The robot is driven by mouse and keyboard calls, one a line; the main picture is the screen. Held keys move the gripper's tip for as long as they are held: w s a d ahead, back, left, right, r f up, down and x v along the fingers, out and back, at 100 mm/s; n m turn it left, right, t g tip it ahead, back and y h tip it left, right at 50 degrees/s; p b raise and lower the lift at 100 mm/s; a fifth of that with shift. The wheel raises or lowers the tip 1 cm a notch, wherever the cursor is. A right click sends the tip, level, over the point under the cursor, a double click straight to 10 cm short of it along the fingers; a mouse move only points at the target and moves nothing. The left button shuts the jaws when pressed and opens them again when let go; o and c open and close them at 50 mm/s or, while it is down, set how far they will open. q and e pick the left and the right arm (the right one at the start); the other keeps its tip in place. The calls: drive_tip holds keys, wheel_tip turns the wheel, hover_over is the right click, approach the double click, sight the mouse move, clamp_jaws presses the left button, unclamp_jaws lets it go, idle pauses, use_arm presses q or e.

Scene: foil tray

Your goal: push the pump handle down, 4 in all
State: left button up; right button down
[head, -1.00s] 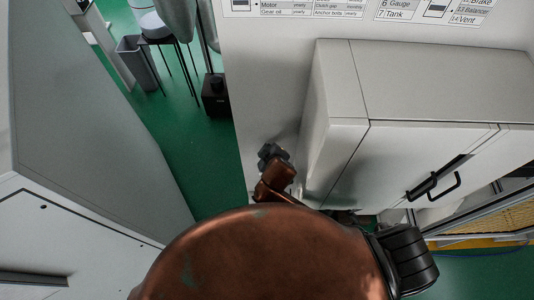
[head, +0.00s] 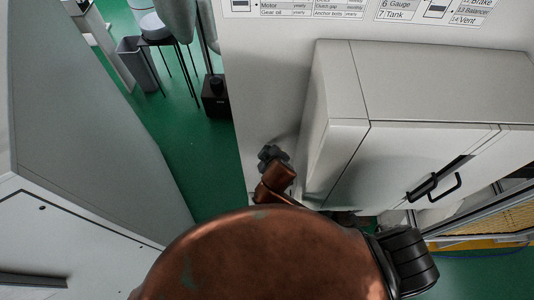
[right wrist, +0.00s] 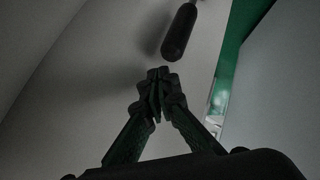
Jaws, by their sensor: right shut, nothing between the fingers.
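The pump handle (right wrist: 180,32) shows in the right wrist view as a black, rounded grip on a thin rod at the top of the picture. I cannot make it out in the head view, where copper-coloured parts cover the lower middle. My right gripper (right wrist: 157,75) is shut and empty, its dark fingertips together just below the handle's rounded end in the picture. A small gap shows between them there; true depth is hard to judge. In the head view the right gripper (head: 270,155) is a small dark shape in front of the pale panel. My left gripper is not in view.
A light grey cabinet (head: 440,85) with black handles stands to the right of the right gripper. A labelled pale panel (head: 265,60) rises behind. A grey panel (head: 80,110) is at left. Green floor (head: 165,130) lies between, with a stool and bin (head: 135,60) far back.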

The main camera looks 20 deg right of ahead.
drive_tip(key=shift+f, duration=0.2)
idle(0.5)
drive_tip(key=shift+f, duration=0.2)
drive_tip(key=shift+s+f+b, duration=0.1)
drive_tip(key=shift+f+b, duration=0.85)
drive_tip(key=shift+f, duration=1.75)
idle(2.1)
drive_tip(key=shift+r, duration=0.15)
drive_tip(key=shift+r+p, duration=1.6)
drive_tip(key=shift+p, duration=0.1)
drive_tip(key=shift+r, duration=1.35)
